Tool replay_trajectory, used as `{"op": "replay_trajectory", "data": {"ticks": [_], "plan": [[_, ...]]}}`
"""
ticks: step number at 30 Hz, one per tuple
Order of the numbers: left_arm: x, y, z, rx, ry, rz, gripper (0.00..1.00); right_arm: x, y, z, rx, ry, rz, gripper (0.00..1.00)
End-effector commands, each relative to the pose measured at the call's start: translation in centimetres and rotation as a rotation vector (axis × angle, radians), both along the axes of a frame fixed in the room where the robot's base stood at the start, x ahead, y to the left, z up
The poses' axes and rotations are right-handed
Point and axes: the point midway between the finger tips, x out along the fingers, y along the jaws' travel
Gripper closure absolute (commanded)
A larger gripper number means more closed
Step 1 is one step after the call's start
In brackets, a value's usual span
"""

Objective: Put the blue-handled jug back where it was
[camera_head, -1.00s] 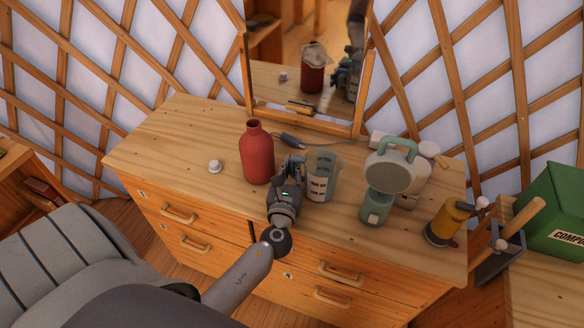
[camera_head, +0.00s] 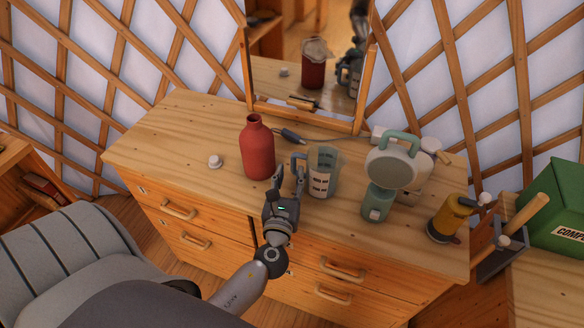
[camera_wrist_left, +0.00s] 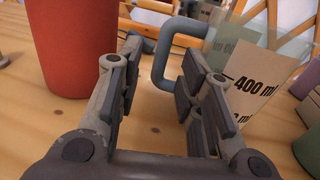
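The clear jug (camera_head: 322,178) with measuring marks stands upright on the wooden dresser top (camera_head: 225,135). Its blue handle (camera_head: 298,160) points left, toward the red bottle (camera_head: 257,150). My left gripper (camera_head: 289,180) is open and empty at the front of the handle, with its fingers apart. In the left wrist view the handle (camera_wrist_left: 160,62) lies just beyond the open fingers, and the jug's "400 ml" mark (camera_wrist_left: 254,84) shows to the right. My right gripper is not in view.
A green device with a round head (camera_head: 392,172) stands right of the jug. A yellow canister (camera_head: 447,220) is near the right end. A small white knob (camera_head: 215,161) lies left of the bottle. A mirror (camera_head: 300,85) stands behind. The dresser top's left part is mostly clear.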

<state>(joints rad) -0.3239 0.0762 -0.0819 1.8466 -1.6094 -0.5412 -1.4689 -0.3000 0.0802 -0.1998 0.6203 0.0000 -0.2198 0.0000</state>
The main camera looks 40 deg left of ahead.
Motion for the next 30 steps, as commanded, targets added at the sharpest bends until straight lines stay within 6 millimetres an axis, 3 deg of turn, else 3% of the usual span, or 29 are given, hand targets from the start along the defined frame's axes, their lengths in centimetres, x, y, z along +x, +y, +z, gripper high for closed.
{"op": "replay_trajectory", "data": {"ticks": [6, 12, 30], "plan": [[-3.7, -1.7, -0.2, -0.001, 0.000, 0.000, 0.66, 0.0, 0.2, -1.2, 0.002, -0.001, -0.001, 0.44], [-5.5, -2.6, -0.1, 0.000, 0.000, 0.000, 0.66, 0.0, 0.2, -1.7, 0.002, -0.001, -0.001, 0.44], [-6.0, -2.8, 0.1, 0.000, -0.001, 0.001, 0.66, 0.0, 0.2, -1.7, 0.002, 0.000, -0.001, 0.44]]}}
